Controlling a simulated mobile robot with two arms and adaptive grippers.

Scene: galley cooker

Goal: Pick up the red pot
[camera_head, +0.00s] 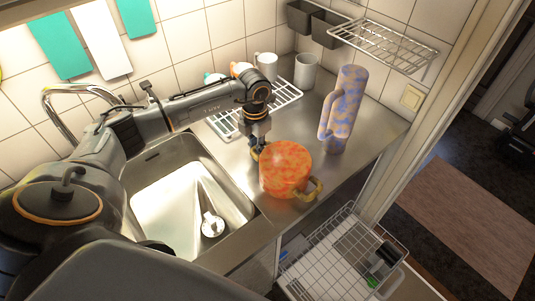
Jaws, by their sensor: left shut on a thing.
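The red pot (286,170) is mottled red and orange with yellowish handles. It is on or just above the steel counter to the right of the sink; I cannot tell if its base touches. One handle (315,189) shows at its lower right. My left gripper (258,150) points down at the pot's upper left side and is shut on the pot, at the handle on that side. The fingers and that handle are partly hidden. My right gripper is not in view.
The sink (165,180) lies left of the pot. A tall mottled purple pitcher (345,105) stands behind it to the right. A drying rack (228,122) and mugs (305,70) are at the back. A wire basket (340,250) is below the counter's front edge.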

